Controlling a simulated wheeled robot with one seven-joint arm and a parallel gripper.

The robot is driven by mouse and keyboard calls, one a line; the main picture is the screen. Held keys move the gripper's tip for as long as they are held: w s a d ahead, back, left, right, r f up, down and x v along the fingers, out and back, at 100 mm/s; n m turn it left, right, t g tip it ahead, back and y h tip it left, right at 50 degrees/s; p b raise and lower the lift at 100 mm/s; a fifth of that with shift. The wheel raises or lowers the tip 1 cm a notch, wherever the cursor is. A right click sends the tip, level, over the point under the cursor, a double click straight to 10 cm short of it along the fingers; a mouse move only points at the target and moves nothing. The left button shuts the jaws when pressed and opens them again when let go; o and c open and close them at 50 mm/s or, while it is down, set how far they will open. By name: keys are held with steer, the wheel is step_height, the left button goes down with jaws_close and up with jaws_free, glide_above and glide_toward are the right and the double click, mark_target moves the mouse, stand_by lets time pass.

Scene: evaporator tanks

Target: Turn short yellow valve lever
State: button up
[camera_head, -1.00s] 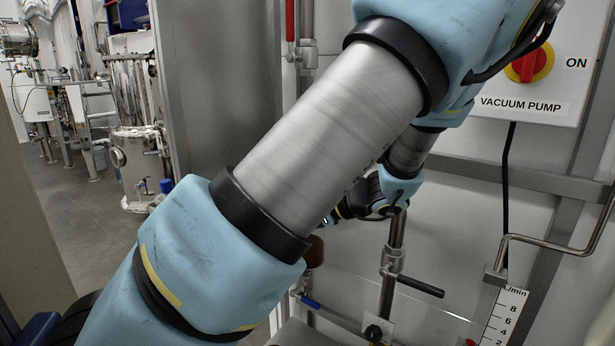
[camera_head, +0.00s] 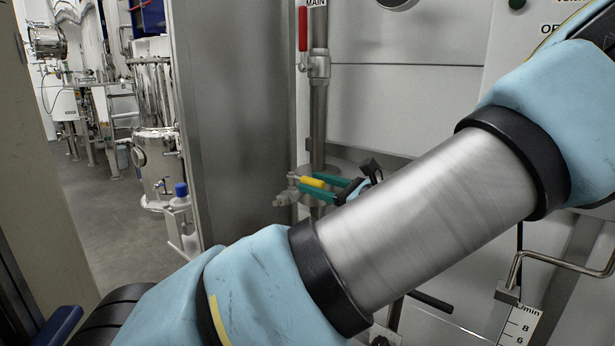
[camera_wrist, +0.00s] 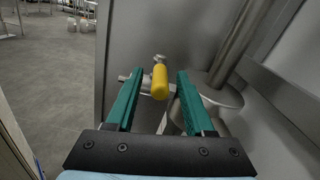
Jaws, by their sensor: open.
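The short yellow valve lever (camera_head: 312,182) sticks out from a small metal valve (camera_head: 286,196) on the pipework, left of centre in the head view. In the wrist view the yellow lever (camera_wrist: 160,82) points toward the camera, between the tips of the two green fingers. My gripper (camera_head: 325,187) is open, with one finger on each side of the lever; in the wrist view (camera_wrist: 158,76) a gap shows between the lever and each finger. Whether the fingertips reach past the lever's end is hard to tell. My arm covers the lower right of the head view.
A vertical pipe (camera_head: 318,110) with a red-handled valve (camera_head: 303,30) rises just behind the gripper. A grey metal panel (camera_head: 230,120) stands to the left. A flow gauge (camera_head: 520,325) with a bent metal rod is at lower right. Open floor (camera_head: 85,215) lies at far left.

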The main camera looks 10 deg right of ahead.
steer(key=shift+x, duration=1.4)
jaws_close()
stand_by(0.5)
